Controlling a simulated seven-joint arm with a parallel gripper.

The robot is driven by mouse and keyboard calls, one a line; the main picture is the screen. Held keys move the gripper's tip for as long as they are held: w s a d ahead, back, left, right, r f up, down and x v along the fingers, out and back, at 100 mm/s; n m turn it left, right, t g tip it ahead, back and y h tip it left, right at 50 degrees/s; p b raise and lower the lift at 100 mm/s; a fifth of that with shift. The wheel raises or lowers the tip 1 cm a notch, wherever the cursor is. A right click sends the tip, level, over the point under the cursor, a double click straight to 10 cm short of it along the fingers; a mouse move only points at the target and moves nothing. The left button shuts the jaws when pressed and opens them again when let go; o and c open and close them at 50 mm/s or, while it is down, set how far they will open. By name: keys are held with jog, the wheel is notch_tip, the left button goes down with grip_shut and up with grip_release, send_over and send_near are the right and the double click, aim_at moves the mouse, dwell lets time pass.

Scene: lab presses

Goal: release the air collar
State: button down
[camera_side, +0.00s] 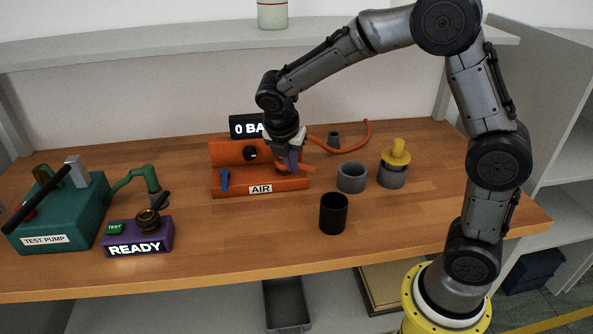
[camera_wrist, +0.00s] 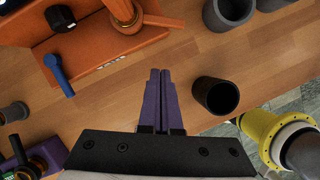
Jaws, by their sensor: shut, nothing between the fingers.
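The orange air unit (camera_side: 232,186), labelled AIR, stands at the back of the bench. An orange hose (camera_side: 349,149) runs from its right side. In the wrist view, an orange round fitting with a dark ring (camera_wrist: 124,12), which looks like the air collar, stands on the unit (camera_wrist: 95,60) at the top edge, partly cut off. My gripper (camera_side: 292,160) is at the unit's right part in the side view and hides much of the fitting there. In the wrist view my purple fingers (camera_wrist: 160,75) are together and empty, below and right of the fitting, apart from it in the picture.
A blue lever (camera_side: 225,180) and black knob (camera_side: 250,153) are on the unit. The display behind reads "0 BA", partly hidden. A black cup (camera_side: 333,213), grey cup (camera_side: 351,177) and yellow-topped part (camera_side: 396,153) stand right. The test pump (camera_side: 60,215) and READY box (camera_side: 138,238) stand left.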

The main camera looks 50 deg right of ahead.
jog(key=v, duration=0.4)
jog(key=shift+a+r, duration=0.1)
jog(key=shift+r, duration=0.2)
